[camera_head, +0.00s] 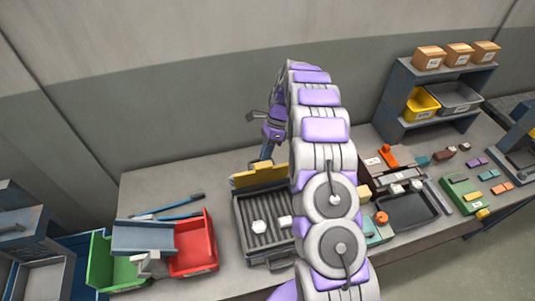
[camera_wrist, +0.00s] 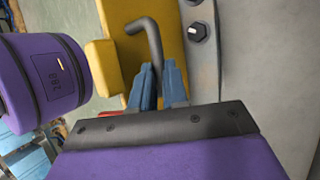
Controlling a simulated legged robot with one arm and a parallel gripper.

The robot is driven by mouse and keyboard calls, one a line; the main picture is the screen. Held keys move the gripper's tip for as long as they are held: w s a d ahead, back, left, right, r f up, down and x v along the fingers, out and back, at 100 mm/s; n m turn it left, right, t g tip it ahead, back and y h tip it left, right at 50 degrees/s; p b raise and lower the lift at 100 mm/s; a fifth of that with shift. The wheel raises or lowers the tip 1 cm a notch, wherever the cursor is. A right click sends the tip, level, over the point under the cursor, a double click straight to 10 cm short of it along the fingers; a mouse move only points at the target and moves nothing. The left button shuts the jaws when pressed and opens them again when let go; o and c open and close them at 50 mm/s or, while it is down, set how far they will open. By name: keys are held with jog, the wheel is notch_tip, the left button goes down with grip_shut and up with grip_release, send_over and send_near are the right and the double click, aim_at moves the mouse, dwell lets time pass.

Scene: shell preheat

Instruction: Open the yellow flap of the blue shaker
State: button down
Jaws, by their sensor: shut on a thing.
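The shaker (camera_head: 278,263) stands on the bench in the head view as a dark, ribbed tray. Its yellow flap (camera_head: 258,177) lies along the far edge; how far it is tilted I cannot tell. My gripper (camera_head: 266,157) reaches down to the flap from behind, its narrow blue fingers at the flap's upper edge. In the wrist view, the yellow flap (camera_wrist: 172,40) fills the upper middle, and my gripper's blue fingertips (camera_wrist: 161,75) are close together against it.
Light hexagonal pieces (camera_head: 259,227) sit in the tray. A green bin (camera_head: 110,268) and red bin (camera_head: 205,250) stand left, with blue-handled tools (camera_head: 170,210) behind them. My arm hides the shaker's right side. A shelf (camera_head: 400,92) and small parts occupy the right.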

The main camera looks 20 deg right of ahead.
jog(key=shift+w+f+p, duration=0.3)
jog(key=shift+w+f, duration=0.15)
jog(key=shift+w, duration=0.3)
jog(key=shift+w+f+p, duration=0.3)
jog(key=shift+w+f, duration=0.15)
jog(key=shift+w, duration=0.3)
jog(key=c, duration=1.1)
grip_release()
jog(key=shift+w+r, duration=0.1)
jog(key=shift+r, duration=0.1)
jog(key=shift+d, duration=0.1)
jog(key=p+v, duration=0.6)
jog(key=v, duration=0.5)
jog(key=shift+w+d+r+p, duration=0.2)
jog(key=shift+r+p, duration=0.1)
jog(key=shift+p, duration=0.1)
